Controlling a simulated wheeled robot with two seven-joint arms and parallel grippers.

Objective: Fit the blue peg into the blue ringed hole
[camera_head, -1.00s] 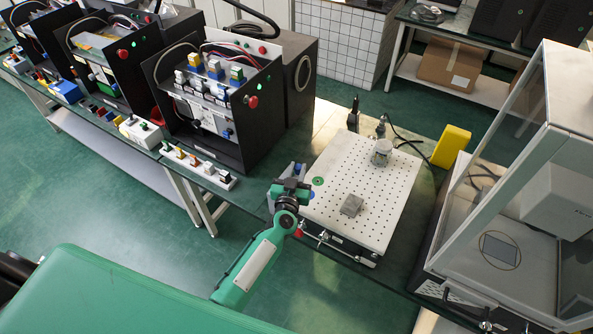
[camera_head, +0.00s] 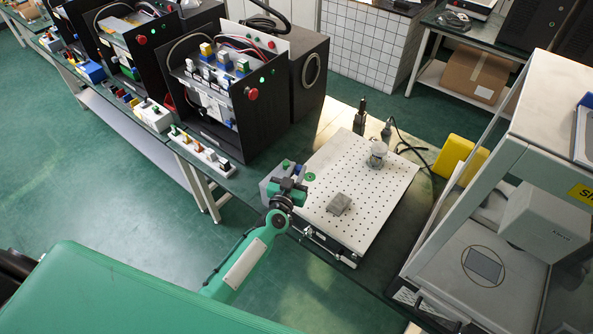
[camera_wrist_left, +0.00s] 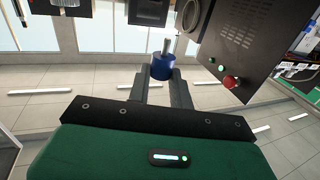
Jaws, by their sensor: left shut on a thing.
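My left gripper (camera_head: 290,184) is at the left edge of the perforated white board (camera_head: 385,197). In the left wrist view the gripper (camera_wrist_left: 163,88) is shut on the blue peg (camera_wrist_left: 162,67), a blue cylinder with a grey metal pin standing out of it. The peg is hard to make out in the head view. My right gripper is not in view.
A grey block (camera_head: 338,204) and a small round fixture (camera_head: 378,157) stand on the board. A grey holder (camera_head: 267,187) is beside the gripper. Black instrument boxes (camera_head: 240,100) stand left, a yellow box (camera_head: 461,156) and glass-sided cabinet (camera_head: 510,220) right. Most of the board is clear.

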